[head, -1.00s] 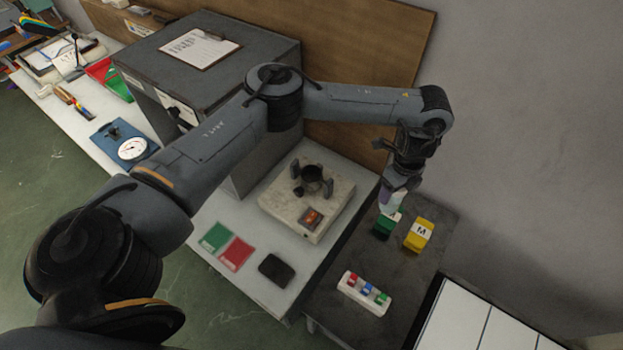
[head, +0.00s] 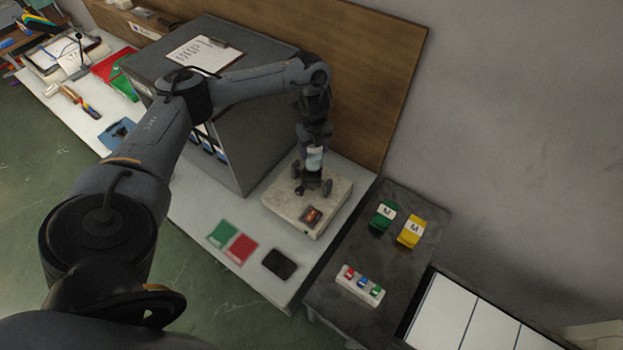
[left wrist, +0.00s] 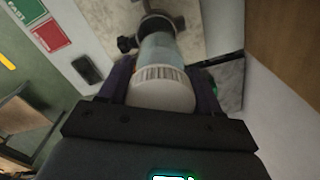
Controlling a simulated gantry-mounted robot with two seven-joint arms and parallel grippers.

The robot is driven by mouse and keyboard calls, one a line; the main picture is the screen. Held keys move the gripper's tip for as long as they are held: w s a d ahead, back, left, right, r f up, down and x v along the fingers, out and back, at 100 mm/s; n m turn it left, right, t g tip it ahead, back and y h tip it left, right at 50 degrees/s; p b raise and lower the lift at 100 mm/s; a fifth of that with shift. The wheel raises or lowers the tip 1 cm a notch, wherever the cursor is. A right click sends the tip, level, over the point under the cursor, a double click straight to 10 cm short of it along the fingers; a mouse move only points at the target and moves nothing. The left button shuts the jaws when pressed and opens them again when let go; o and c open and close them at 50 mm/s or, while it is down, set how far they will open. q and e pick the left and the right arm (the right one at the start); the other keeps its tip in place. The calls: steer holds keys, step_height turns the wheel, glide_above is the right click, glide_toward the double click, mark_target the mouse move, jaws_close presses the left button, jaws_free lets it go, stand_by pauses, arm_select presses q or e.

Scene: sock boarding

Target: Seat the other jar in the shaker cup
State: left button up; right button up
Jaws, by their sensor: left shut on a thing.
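The jar (head: 314,160) is pale and clear with a white lid. It is gripped between the fingers of my left gripper (head: 314,148), over the shaker (head: 284,208). In the left wrist view the jar (left wrist: 160,62) shows a ribbed white lid toward me, its far end pointing at the dark shaker cup (left wrist: 157,24). The cup is mostly hidden behind the jar and arm in the head view. I cannot tell whether the jar's lower end is inside the cup or just above it. My right gripper is not in view.
A tall grey cabinet (head: 245,160) stands left of the shaker, a wooden panel (head: 375,75) behind. Green (head: 223,233) and red (head: 241,249) cards and a black pad (head: 279,264) lie in front. The dark side table holds green (head: 382,217) and yellow (head: 410,232) blocks and a small rack (head: 360,286).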

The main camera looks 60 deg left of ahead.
mark_target(311, 167)
arm_select(q)
steer(key=f+b, duration=0.1)
steer(key=f, duration=0.1)
steer(key=f+b, duration=0.1)
steer(key=f, duration=0.1)
steer(key=f+b, duration=0.1)
steer(key=f, duration=0.1)
steer(key=shift+s+a+f+b, duration=0.15)
steer(key=shift+s+b, duration=0.15)
steer(key=shift+b, duration=0.1)
steer(key=shift+f, duration=1.55)
steer(key=shift+f, duration=0.1)
steer(key=o, duration=1.2)
